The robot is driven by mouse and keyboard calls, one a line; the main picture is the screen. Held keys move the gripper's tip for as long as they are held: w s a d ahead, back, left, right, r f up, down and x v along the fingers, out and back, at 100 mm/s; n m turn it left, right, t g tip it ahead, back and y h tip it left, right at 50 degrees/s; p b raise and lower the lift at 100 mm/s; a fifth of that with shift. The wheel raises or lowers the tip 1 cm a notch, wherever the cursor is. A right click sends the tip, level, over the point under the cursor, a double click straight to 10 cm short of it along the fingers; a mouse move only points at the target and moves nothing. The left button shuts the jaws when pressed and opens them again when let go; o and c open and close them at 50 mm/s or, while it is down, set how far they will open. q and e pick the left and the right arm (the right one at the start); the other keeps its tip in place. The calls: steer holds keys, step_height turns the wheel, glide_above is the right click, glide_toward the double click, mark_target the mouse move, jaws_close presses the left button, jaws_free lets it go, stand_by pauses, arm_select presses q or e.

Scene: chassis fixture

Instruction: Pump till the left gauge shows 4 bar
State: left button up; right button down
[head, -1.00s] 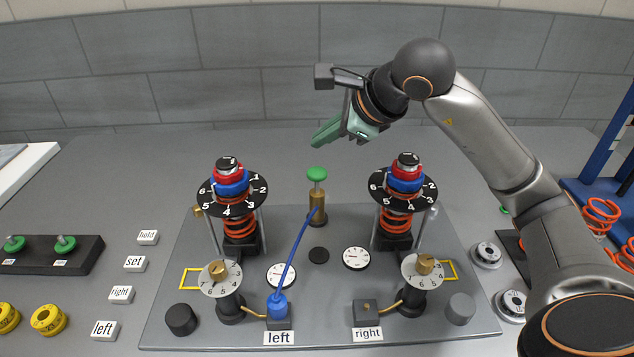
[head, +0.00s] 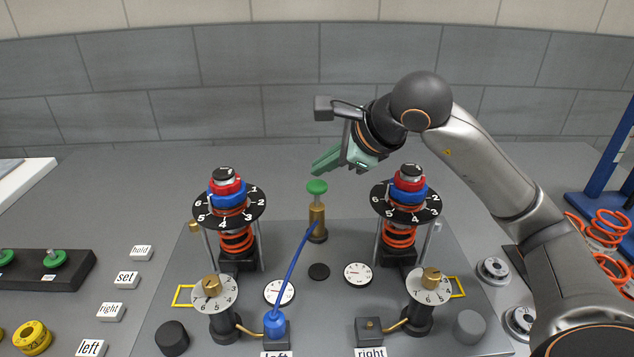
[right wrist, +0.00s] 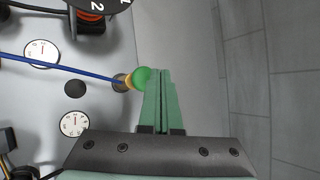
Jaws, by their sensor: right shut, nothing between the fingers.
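The pump has a green knob (head: 317,187) on a brass body (head: 317,222) at the back middle of the grey plate. A blue hose (head: 298,262) runs from it to the blue connector (head: 274,322) at the left label. The left gauge (head: 279,292) and right gauge (head: 358,273) are white dials; their readings are too small to tell. My right gripper (head: 322,164) is shut and empty, just above and behind the green knob. In the right wrist view its green fingers (right wrist: 161,72) are together, their tips beside the knob (right wrist: 142,78). My left gripper is not in view.
Two spring columns with numbered dials, left (head: 229,205) and right (head: 406,202), flank the pump. Brass-knobbed valves (head: 214,292) stand in front. Label blocks (head: 126,280) lie at left. A blue rack (head: 605,205) with orange coils stands at right.

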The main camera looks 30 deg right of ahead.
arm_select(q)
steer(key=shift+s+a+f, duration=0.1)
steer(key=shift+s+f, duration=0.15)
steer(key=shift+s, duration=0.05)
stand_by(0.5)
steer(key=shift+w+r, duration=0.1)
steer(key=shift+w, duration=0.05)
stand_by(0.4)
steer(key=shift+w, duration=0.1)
arm_select(e)
steer(key=shift+f, duration=0.1)
steer(key=shift+f, duration=0.15)
steer(key=shift+f+b, duration=0.25)
steer(key=shift+b, duration=0.2)
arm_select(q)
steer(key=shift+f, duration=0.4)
